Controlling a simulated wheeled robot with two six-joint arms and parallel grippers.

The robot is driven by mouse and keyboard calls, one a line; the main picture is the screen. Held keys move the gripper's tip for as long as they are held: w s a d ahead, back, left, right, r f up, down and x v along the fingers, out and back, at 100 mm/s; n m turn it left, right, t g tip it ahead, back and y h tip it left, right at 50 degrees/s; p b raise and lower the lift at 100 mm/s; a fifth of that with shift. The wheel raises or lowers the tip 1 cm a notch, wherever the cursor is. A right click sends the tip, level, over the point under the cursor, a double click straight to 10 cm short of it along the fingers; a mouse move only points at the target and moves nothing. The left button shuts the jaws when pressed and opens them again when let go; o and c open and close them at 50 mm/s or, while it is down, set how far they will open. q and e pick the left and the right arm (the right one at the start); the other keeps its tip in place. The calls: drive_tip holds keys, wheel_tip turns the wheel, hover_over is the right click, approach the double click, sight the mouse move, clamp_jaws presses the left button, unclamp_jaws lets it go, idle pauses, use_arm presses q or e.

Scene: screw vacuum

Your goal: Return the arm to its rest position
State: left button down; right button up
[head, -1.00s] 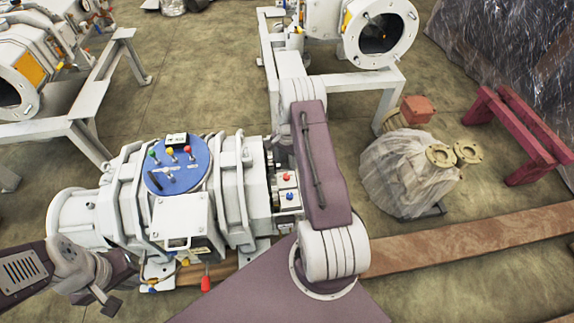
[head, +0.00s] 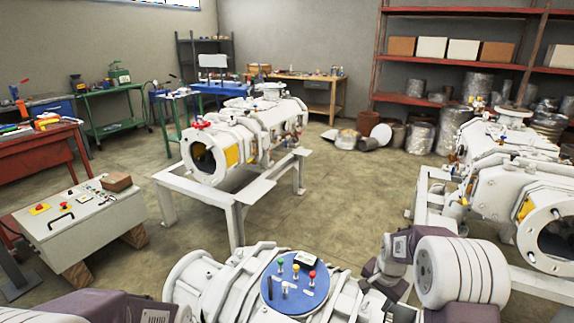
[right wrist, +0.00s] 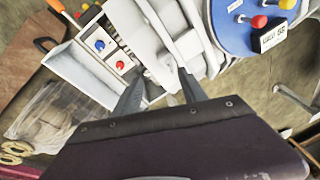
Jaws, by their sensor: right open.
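My right arm comes in from the lower right of the head view. Its gripper (head: 383,283) is beside the right end of the white pump body (head: 235,285), with its tips partly hidden. In the right wrist view the two dark fingers (right wrist: 161,92) are apart with nothing between them. They point toward the white machine, whose blue round panel (right wrist: 232,30) shows at top right. The head view shows this panel (head: 295,283) with green, yellow and red knobs. Part of my left arm (head: 85,307) shows at lower left; its gripper is out of frame.
A button box (right wrist: 112,55) with blue and red buttons is close ahead of the right fingers. Other white pumps on frames stand behind (head: 235,145) and at right (head: 500,180). A grey control cabinet (head: 80,225) stands left. Open floor (head: 350,190) lies between the pumps.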

drive_tip(key=s+a+r+n, duration=0.5)
drive_tip(key=s+a, duration=0.3)
drive_tip(key=s, duration=0.3)
drive_tip(key=s+f+n+g, duration=0.1)
drive_tip(key=s+f+n, duration=0.35)
drive_tip(key=s, duration=0.55)
wheel_tip(320, 180, up, 24)
drive_tip(key=p, duration=2.2)
drive_tip(key=shift+w+a+f+y+p, duration=0.15)
drive_tip(key=shift+a+y+p, duration=0.1)
drive_tip(key=shift+y+p, duration=0.1)
